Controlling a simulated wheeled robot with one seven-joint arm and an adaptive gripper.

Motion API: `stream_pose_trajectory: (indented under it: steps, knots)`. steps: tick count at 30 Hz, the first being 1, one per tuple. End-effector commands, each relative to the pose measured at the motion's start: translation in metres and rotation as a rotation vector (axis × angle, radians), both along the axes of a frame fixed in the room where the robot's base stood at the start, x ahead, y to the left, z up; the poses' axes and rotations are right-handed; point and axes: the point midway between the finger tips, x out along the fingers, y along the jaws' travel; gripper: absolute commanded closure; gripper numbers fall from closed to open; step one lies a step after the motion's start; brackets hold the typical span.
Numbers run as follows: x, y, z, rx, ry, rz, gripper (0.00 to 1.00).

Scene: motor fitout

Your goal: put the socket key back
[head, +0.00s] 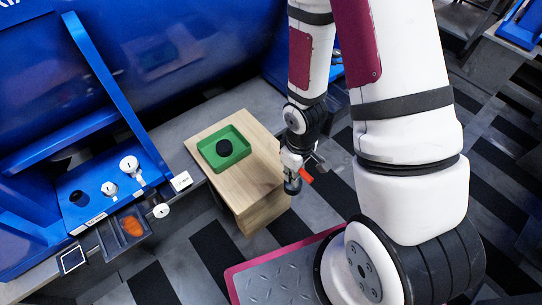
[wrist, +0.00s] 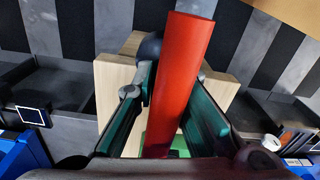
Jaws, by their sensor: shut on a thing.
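My gripper (head: 294,172) hangs just past the right edge of the wooden block, in the head view. Its fingers (wrist: 165,90) are shut on a long red bar, taken as the socket key (wrist: 182,60), in the wrist view. Only a small orange-red part of the key (head: 306,176) shows in the head view. A dark rounded part (wrist: 150,45) shows beside the key in the wrist view; I cannot tell whether it belongs to the key.
The wooden block (head: 256,190) bears a green tray (head: 240,148) with a black round piece (head: 224,148) in it. At left, a blue panel (head: 95,212) carries white knobs (head: 129,163) and a black one (head: 77,197). A dark tray (head: 113,247) below holds an orange oval piece (head: 132,227).

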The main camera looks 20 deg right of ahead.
Motion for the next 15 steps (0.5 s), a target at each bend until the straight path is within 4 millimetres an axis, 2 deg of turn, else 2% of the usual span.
stream_pose_trajectory:
  steps: [3, 9, 15]
  knots:
    - [0.031, 0.003, -0.003, 0.001, -0.006, -0.002, 1.0]
    - [0.077, 0.008, -0.008, 0.001, -0.003, -0.002, 1.0]
    - [0.113, 0.013, -0.011, 0.001, -0.002, 0.0, 1.0]
